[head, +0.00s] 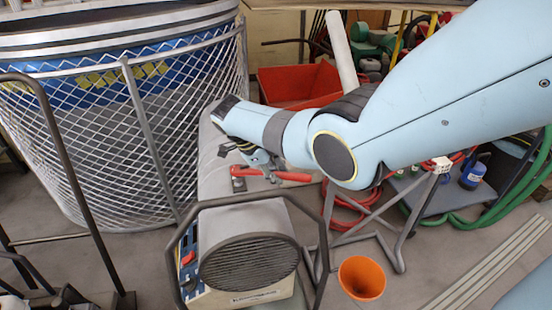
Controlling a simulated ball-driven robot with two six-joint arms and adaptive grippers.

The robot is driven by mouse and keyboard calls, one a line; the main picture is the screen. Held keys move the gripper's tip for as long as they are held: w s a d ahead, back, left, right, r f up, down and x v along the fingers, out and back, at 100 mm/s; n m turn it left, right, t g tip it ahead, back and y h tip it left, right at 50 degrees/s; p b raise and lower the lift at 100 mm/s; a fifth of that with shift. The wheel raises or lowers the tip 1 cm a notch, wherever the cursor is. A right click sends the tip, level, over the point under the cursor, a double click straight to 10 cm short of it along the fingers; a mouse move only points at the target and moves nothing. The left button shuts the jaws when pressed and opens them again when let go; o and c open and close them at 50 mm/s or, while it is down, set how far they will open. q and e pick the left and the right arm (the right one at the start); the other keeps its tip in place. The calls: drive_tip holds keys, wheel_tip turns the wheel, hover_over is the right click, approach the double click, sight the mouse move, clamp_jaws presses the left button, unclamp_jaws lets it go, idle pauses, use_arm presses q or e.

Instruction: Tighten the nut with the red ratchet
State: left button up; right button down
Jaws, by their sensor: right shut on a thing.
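A darker end of the ratchet shows to the left of the fingers. I cannot make out the nut; it is too small or hidden near the ratchet and gripper. I cannot tell whether the ratchet touches anything. My left gripper is not in view.
A grey machine with a round grille (250,264) and tube frame stands below the gripper. A wire-mesh cage (100,130) stands left. A red bin (285,86) is behind. A metal stand (385,232) and orange cone-shaped bucket (361,278) are right, with hoses beyond.

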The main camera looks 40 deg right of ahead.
drive_tip(key=shift+r+p, duration=1.75)
drive_tip(key=shift+r, duration=0.35)
